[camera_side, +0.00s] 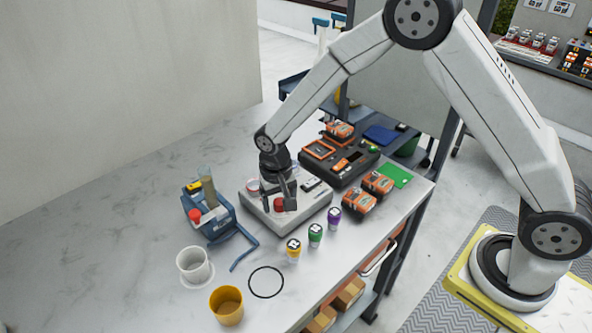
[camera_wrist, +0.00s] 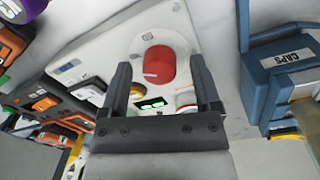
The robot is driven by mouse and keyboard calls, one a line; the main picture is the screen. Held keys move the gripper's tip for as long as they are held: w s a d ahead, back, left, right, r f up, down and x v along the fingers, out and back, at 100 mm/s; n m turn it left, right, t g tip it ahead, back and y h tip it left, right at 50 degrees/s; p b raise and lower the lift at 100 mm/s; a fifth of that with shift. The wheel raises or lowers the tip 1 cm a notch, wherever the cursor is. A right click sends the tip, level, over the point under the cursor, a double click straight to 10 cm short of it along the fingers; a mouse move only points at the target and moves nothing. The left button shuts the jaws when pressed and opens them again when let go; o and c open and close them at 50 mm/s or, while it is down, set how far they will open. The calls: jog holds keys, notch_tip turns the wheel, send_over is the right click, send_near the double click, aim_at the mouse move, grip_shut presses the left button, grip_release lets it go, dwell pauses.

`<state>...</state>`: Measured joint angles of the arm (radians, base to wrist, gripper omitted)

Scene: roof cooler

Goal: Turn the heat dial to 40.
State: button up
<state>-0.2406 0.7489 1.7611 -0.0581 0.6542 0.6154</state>
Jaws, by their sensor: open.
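The heat dial (camera_wrist: 161,64) is a red round knob on the light panel of a grey-white box (camera_side: 307,208). A short white mark shows at its left edge in the wrist view; I cannot read a number there. The dial also shows as a red spot in the side view (camera_side: 279,204). My gripper (camera_wrist: 162,70) is open, with one finger on each side of the dial in the wrist view. I cannot tell whether the fingers touch it. A small green-lit display (camera_wrist: 152,104) sits on the panel, partly close to the gripper's body, its digits unreadable.
A blue caps holder (camera_side: 215,215) stands left of the box. A dark charger with orange batteries (camera_side: 320,150) stands behind it. Yellow, green and purple-capped bottles (camera_side: 315,234) stand in front. A white cup (camera_side: 194,264) and a yellow cup (camera_side: 227,306) are at front left. The left table is clear.

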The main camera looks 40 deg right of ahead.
aim_at(278, 202)
jog(key=shift+r, duration=0.1)
jog(key=shift+a+r, duration=0.15)
jog(key=shift+r, duration=3.65)
jog(key=s+d+r+n+t, duration=0.1)
jog(key=s+d+n, duration=0.1)
jog(key=s+d, duration=0.3)
jog(key=s+d+r+n+t, duration=0.1)
jog(key=s+d, duration=0.4)
jog(key=s, duration=0.6)
jog(key=shift+s+d+n+t, duration=0.3)
jog(key=shift+n+t, duration=0.1)
